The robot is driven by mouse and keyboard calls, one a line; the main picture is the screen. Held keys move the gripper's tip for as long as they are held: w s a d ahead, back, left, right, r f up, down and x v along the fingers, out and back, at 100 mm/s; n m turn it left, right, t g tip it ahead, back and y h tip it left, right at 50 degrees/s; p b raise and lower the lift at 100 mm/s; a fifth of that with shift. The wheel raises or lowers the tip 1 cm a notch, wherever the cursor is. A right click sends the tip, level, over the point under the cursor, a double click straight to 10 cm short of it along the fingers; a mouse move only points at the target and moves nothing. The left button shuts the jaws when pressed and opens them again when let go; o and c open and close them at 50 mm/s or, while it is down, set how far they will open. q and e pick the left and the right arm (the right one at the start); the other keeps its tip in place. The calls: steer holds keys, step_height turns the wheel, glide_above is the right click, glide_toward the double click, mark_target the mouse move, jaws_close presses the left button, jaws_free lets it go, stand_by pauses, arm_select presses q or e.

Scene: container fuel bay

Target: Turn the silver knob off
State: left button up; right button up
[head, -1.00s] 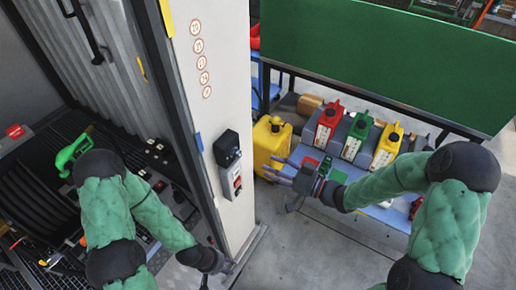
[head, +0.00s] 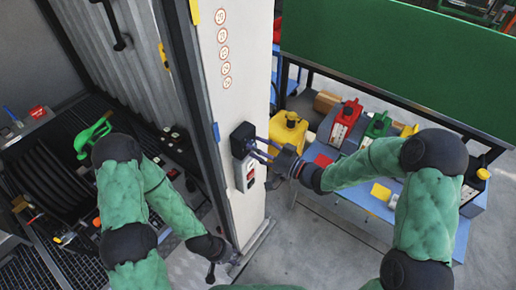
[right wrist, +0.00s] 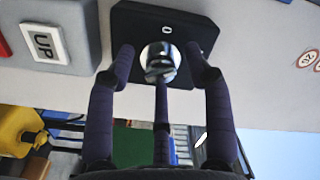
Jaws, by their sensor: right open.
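The silver knob (right wrist: 159,62) sits on a black square box (right wrist: 190,22) with a "0" mark on its face, in the right wrist view. In the head view the black box (head: 241,138) is fixed on the white post, and the knob is too small to make out. My right gripper (head: 262,150) is open at the box. In the right wrist view two of its fingers stand on either side of the knob and a third is below it; I cannot tell whether any touch it. My left gripper (head: 218,271) hangs low beside the post's foot, its jaws unclear.
A blue bench (head: 360,200) with red, green and yellow fuel cans stands to the right. A green panel (head: 400,65) is above it.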

jaws_close()
steer(key=n+b, duration=1)
steer(key=n, duration=0.1)
steer(key=shift+n+h, duration=0.3)
steer(key=shift+n, duration=0.1)
steer(key=shift+s, duration=0.1)
stand_by(0.4)
jaws_free()
